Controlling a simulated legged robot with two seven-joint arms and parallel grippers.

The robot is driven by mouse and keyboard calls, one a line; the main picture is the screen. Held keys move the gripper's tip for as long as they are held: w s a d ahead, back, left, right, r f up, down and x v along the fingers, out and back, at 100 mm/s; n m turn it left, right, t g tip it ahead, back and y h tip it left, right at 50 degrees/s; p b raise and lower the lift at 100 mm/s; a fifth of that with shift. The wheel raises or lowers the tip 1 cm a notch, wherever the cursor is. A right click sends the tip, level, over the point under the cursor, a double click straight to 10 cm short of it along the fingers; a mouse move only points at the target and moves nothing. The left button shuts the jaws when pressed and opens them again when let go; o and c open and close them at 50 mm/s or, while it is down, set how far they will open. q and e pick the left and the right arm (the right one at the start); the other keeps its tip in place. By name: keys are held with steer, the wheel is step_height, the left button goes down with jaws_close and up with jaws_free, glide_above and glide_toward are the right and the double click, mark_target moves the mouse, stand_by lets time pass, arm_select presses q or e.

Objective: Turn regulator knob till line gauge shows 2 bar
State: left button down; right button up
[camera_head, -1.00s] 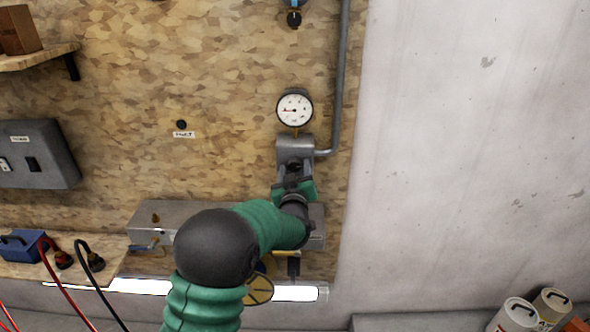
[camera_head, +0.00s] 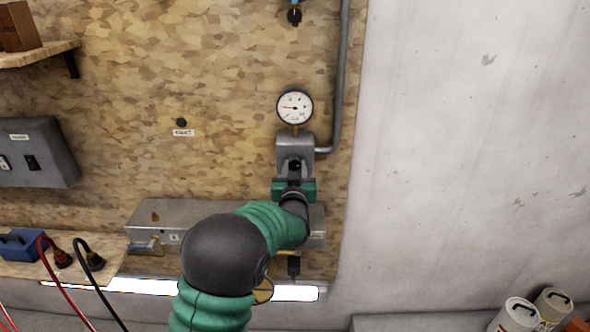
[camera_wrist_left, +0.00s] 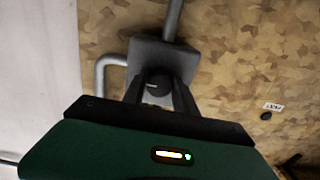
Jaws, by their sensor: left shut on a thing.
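The line gauge (camera_head: 295,107) is a round white dial with a dark rim on the chipboard wall. Its needle points to the left; the figures are too small to read. Below it is the grey regulator body (camera_head: 294,148), joined to a pipe on its right. My left gripper (camera_head: 295,166) reaches up from below and is shut on the dark regulator knob (camera_wrist_left: 155,84), which shows between the fingers in the left wrist view with a pale mark on it. The gripper also shows there (camera_wrist_left: 158,92). My right gripper is not in view.
A grey pipe (camera_head: 340,80) runs up the wall to the right of the gauge. A metal box (camera_head: 160,220) is behind my left arm. A shelf with a blue box (camera_head: 22,245) and cables is at lower left. Canisters (camera_head: 518,314) stand at lower right.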

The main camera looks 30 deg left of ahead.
arm_select(q)
steer(key=c, duration=1)
jaws_free()
steer(key=shift+s+d, duration=0.25)
steer(key=shift+s, duration=0.1)
steer(key=b+v, duration=0.2)
steer(key=v, duration=1.3)
steer(key=shift+s+b, duration=0.35)
steer(key=shift+d+f, duration=0.1)
